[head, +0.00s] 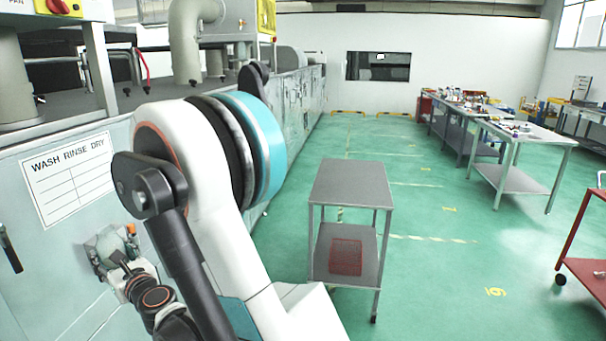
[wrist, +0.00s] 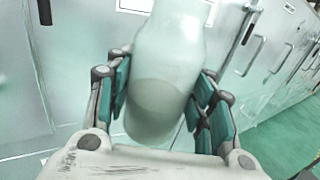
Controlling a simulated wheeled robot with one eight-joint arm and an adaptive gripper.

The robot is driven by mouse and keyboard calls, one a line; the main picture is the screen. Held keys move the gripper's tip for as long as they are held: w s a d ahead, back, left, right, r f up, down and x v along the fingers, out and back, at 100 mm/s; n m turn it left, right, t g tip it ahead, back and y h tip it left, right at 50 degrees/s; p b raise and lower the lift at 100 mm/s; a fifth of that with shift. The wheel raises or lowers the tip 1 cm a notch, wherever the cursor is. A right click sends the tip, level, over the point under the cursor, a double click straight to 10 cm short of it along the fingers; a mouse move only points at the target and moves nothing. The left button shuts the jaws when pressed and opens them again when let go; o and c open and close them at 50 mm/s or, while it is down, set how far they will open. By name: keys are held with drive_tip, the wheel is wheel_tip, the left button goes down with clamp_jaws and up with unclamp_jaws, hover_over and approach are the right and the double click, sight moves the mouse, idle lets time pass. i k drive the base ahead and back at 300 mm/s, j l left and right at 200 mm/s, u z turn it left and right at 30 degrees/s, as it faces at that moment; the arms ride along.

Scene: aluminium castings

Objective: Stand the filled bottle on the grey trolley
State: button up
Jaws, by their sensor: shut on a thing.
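The bottle (wrist: 165,60) is whitish and translucent, with a darker fill showing in its lower part in the wrist view. My gripper (wrist: 162,98) is shut on it, with teal finger pads on both sides. The bottle's top is cut off by the wrist view's upper edge. In the head view my gripper (head: 112,255) is at the lower left, in front of the machine's panel, and the bottle is hard to make out there. The grey trolley (head: 350,184) stands right of my arm, apart from the gripper, its top shelf bare.
A red mesh basket (head: 346,257) is on the trolley's lower shelf. A long washing machine (head: 60,240) with a "WASH RINSE DRY" label (head: 70,178) runs along the left. Workbenches (head: 520,135) and a red cart (head: 585,272) stand at right. The green floor (head: 440,265) between is clear.

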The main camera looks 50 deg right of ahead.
sight(351, 177)
drive_tip(key=i+l+z, duration=0.5)
drive_tip(key=l, duration=0.4)
drive_tip(key=i+l+z, duration=0.5)
drive_tip(key=i+l, duration=0.15)
drive_tip(key=i, duration=0.2)
drive_tip(key=i+l, duration=0.5)
drive_tip(key=i, duration=0.2)
